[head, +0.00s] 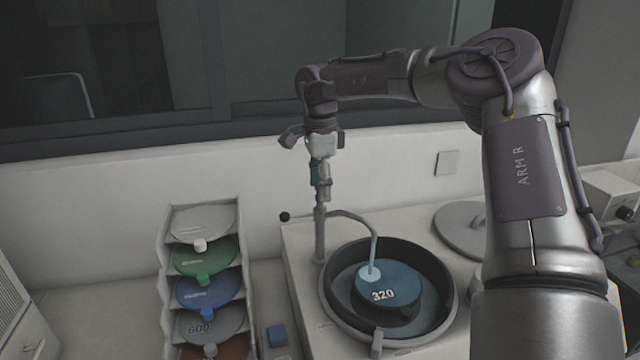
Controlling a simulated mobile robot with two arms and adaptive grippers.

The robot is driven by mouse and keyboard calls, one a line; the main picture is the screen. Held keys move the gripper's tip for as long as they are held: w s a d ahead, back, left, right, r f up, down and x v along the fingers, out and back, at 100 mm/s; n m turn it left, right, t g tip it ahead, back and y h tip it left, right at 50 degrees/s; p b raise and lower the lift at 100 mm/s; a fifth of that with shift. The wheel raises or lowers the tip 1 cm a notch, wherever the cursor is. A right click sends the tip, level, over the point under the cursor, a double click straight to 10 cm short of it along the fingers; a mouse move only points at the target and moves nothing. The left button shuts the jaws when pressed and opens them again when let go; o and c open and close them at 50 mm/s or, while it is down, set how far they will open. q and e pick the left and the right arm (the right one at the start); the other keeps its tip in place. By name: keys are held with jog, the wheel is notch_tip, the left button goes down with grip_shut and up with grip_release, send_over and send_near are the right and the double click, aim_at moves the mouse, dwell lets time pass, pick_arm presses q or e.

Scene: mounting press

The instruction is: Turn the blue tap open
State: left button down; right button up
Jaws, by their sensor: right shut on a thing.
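The blue tap (315,174) shows as a small teal part at the top of a grey upright pipe (320,232), behind the round bowl of the machine. My right gripper (322,182) points down from above and is shut on the tap. Its fingers hide part of the tap, so how far it is turned cannot be told. A curved spout (358,220) runs from the pipe over the bowl and ends above the blue disc marked 320 (402,284). My left gripper is out of view.
The dark bowl (449,303) sits in a pale machine top. A round grey lid (462,229) lies behind it. A black knob (285,216) is beside the pipe. The wall is close behind.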

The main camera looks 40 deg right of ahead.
jog(key=shift+r, duration=0.1)
jog(key=o, duration=1.1)
jog(key=shift+o, duration=0.2)
notch_tip(320, 180, up, 12)
dwell(0.4)
